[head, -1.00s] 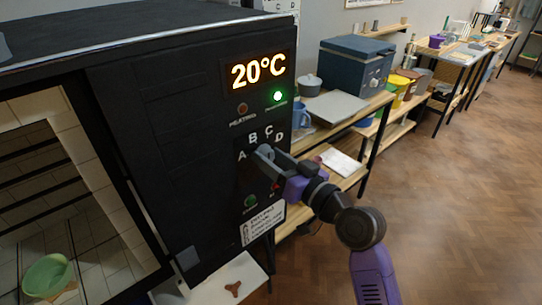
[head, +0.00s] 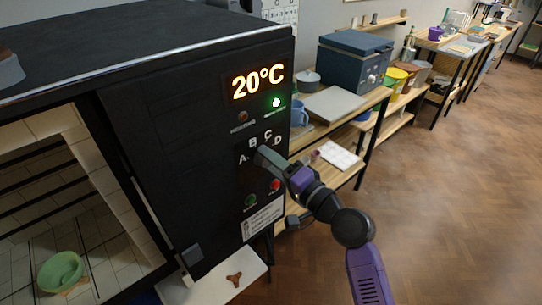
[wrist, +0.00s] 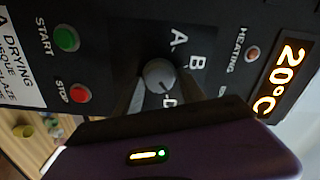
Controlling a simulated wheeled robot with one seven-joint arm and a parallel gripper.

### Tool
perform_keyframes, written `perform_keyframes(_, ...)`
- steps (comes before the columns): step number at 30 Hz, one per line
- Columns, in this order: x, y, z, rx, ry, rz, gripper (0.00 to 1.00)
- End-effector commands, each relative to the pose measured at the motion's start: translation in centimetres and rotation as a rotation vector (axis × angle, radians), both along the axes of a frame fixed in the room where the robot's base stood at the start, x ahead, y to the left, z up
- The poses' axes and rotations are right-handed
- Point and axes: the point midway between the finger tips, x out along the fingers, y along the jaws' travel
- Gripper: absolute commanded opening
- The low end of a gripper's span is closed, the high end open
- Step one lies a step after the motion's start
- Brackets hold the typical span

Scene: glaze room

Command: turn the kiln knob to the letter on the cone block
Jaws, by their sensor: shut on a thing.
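The kiln knob (wrist: 160,75) is a small round grey dial on the kiln's black panel (head: 262,190). Letters A, B, C and D arc over it in the head view. In the wrist view A, B and D show, while C is not clear. My gripper (head: 264,156) has its fingers on either side of the knob and is shut on it; it also shows in the wrist view (wrist: 160,92). In the head view the fingers hide the knob. I cannot tell which letter its mark points to. I cannot make out a cone block or its letter.
Green START (wrist: 66,39) and red STOP (wrist: 80,93) buttons sit close to the knob. The display (head: 257,82) reads 20°C with a lit green lamp. The open kiln chamber holds a green bowl (head: 60,270). A shelf (head: 335,115) stands behind; open floor lies right.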

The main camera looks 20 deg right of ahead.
Motion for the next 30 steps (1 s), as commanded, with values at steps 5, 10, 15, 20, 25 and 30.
perform_keyframes(5, -0.03, -0.02, -0.01, 0.127, 0.046, 0.000, 0.06)
perform_keyframes(10, -0.03, -0.06, -0.08, 0.218, 0.074, -0.001, 0.06)
perform_keyframes(15, -0.03, -0.07, -0.22, 0.275, 0.092, -0.001, 0.06)
perform_keyframes(20, -0.04, -0.08, -0.28, 0.302, 0.101, -0.001, 0.06)
perform_keyframes(25, -0.04, -0.08, -0.31, 0.310, 0.104, -0.001, 0.06)
perform_keyframes(30, -0.03, -0.09, -0.33, 0.310, 0.104, -0.001, 0.06)
